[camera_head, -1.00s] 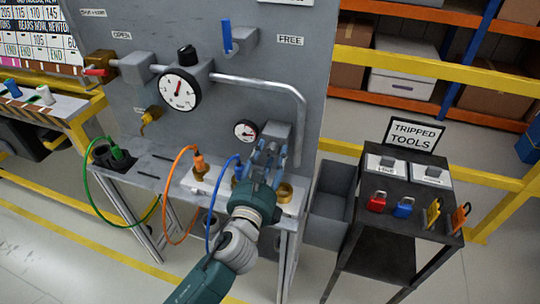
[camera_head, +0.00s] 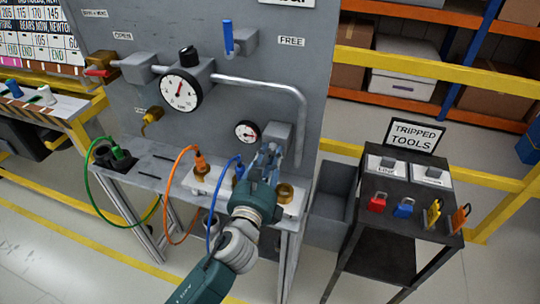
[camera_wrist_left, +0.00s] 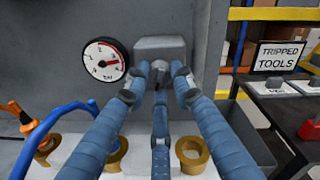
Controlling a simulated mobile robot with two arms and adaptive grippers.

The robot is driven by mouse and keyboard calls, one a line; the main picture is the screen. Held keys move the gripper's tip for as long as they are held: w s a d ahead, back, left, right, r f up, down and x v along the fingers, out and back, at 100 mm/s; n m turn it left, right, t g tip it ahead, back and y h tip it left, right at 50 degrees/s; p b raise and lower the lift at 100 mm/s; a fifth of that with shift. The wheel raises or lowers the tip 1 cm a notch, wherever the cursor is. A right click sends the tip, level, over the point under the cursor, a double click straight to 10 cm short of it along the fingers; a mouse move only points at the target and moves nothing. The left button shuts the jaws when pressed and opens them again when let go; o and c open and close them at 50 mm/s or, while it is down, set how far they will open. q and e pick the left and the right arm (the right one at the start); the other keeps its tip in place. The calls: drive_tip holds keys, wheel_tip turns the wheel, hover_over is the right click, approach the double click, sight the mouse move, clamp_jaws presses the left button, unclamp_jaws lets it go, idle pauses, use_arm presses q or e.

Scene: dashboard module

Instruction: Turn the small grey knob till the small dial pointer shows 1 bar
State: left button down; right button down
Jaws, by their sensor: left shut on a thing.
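The small grey knob (camera_wrist_left: 159,70) sticks out of the front of a grey box on the panel, between my fingertips in the left wrist view. My left gripper (camera_wrist_left: 158,88) is shut on it; it also shows in the head view (camera_head: 269,150), where the fingers hide the knob. The small dial (camera_wrist_left: 105,61) is just left of the box, white with a black rim. Its pointer looks red and points right, slightly downward; I cannot read the exact value. The small dial also shows in the head view (camera_head: 246,131). My right gripper is not in view.
A larger dial (camera_head: 181,90) and a grey pipe (camera_head: 262,84) are on the panel. Brass rings (camera_wrist_left: 190,157) and a blue hose (camera_wrist_left: 45,130) lie close below my gripper. A black cart (camera_head: 405,205) with padlocks stands to the right.

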use_arm(q)
drive_tip(key=n, duration=0.1)
drive_tip(key=n+p, duration=0.1)
drive_tip(key=n, duration=0.1)
drive_tip(key=shift+s+d+f+n, duration=0.15)
drive_tip(key=shift+f+n, duration=0.15)
drive_tip(key=n+p, duration=0.1)
drive_tip(key=n, duration=0.2)
drive_tip(key=shift+n+g, duration=0.3)
drive_tip(key=n+p, duration=0.1)
drive_tip(key=n, duration=0.5)
drive_tip(key=shift+r+p, duration=0.15)
drive_tip(key=shift+p, duration=0.25)
drive_tip(key=n+h+p, duration=0.1)
drive_tip(key=n, duration=0.3)
drive_tip(key=shift+r+g, duration=0.15)
drive_tip(key=shift+g, duration=0.15)
drive_tip(key=n+p, duration=0.1)
drive_tip(key=n, duration=0.2)
drive_tip(key=shift+r+n+p, duration=0.1)
drive_tip(key=shift+n+p, duration=0.25)
drive_tip(key=shift+n, duration=0.05)
drive_tip(key=n+p, duration=0.1)
drive_tip(key=n, duration=0.4)
drive_tip(key=shift+r+h, duration=0.15)
drive_tip(key=shift+h, duration=0.25)
drive_tip(key=shift+w+r+n, duration=0.2)
drive_tip(key=shift+n, duration=0.2)
